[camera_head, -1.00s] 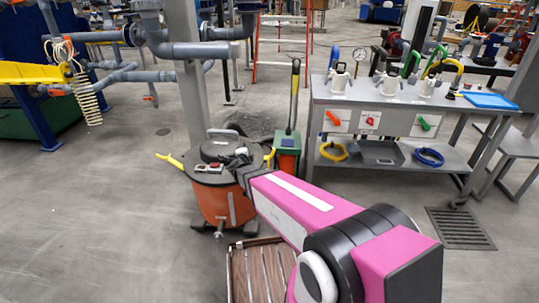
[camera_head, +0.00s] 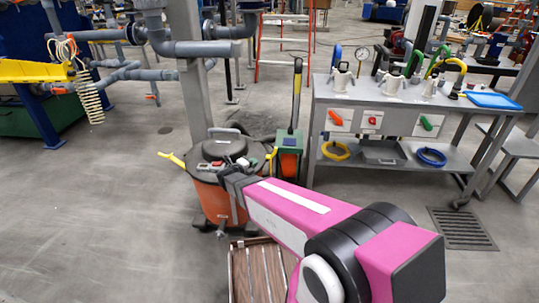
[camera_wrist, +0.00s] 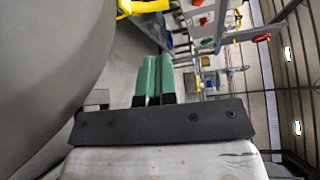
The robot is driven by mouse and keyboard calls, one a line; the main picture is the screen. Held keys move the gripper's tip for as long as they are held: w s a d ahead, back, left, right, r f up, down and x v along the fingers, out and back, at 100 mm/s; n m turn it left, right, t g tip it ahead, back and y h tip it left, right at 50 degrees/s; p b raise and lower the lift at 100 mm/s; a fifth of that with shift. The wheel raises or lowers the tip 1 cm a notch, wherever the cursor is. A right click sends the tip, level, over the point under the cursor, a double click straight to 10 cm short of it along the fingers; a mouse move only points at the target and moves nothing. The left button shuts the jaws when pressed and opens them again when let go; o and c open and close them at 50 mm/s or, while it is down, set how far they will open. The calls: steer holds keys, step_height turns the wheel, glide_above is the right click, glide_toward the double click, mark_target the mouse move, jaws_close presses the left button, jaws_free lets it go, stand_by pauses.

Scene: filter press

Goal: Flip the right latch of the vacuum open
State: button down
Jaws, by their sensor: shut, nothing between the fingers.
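The vacuum (camera_head: 214,205) is an orange drum with a dark grey lid, standing on the floor left of centre in the head view. Its left yellow latch (camera_head: 172,159) sticks out to the left. Its right yellow latch (camera_head: 271,154) stands up at the right of the lid, close beyond my gripper (camera_head: 246,164). In the wrist view my gripper's green fingers (camera_wrist: 155,62) are together and empty. A yellow latch with a dark bracket (camera_wrist: 140,7) shows at the top edge there, apart from the fingertips. My wrist hides part of the drum's right side.
A grey workbench (camera_head: 385,112) with jugs and hoses is to the right. The floor at left is open.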

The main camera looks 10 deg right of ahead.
mark_target(275, 153)
steer(key=x, duration=1.4)
steer(key=shift+s+d+m+y, duration=0.3)
steer(key=shift+d, duration=0.45)
steer(key=s+d+f+m+g+y, duration=0.1)
steer(key=d+f+m+y, duration=0.3)
steer(key=d, duration=0.5)
steer(key=shift+s+d+f+m, duration=0.25)
steer(key=shift+s+f+m, duration=0.15)
steer(key=shift+s+f, duration=0.25)
steer(key=shift+a+r, duration=0.1)
steer(key=shift+w+a, duration=0.15)
steer(key=shift+a, duration=0.5)
